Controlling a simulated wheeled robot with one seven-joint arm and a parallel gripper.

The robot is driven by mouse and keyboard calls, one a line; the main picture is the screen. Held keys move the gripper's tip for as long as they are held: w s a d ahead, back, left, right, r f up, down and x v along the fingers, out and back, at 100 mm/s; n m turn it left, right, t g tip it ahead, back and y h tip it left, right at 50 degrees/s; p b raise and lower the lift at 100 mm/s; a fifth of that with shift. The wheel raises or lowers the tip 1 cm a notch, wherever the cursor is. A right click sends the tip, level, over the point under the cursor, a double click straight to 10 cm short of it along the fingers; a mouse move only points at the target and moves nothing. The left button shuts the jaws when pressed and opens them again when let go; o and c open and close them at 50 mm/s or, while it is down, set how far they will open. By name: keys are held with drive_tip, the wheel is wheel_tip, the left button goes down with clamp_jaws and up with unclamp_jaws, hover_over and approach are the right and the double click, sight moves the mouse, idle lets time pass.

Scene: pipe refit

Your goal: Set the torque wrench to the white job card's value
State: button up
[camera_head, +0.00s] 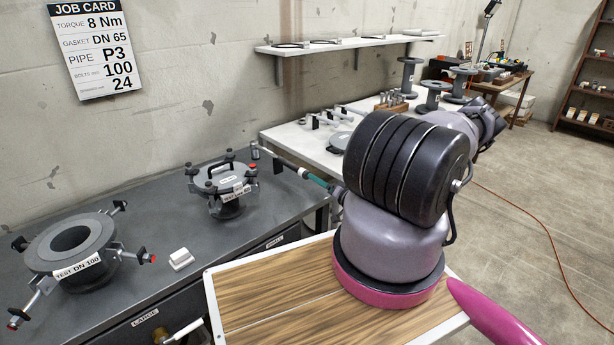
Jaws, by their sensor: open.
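The white job card (98,55) hangs on the wall at top left. It reads torque 8 Nm, gasket DN 65 and pipe P3, with 100 and 24 below. A long tool with a dark shaft and teal grip (318,180), which looks like the torque wrench, lies toward the back right of the grey bench. My arm hides its right end, and no setting on it is readable. My arm fills the middle right of the view. My gripper does not show.
The grey bench (130,190) carries a DN 100 test flange (70,245), a smaller clamped test flange (222,188) and a small white block (181,259). A white table (290,135) with tools stands behind. A wall shelf (345,42) hangs above. An orange cable (540,240) crosses the floor.

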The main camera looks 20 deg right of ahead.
sight(307, 179)
drive_tip(key=x, duration=0.6)
drive_tip(key=shift+w, duration=0.3)
clamp_jaws()
drive_tip(key=shift+n, duration=0.3)
drive_tip(key=n, duration=0.5)
drive_tip(key=shift+a, duration=0.1)
drive_tip(key=n, duration=0.6)
drive_tip(key=shift+s, duration=0.1)
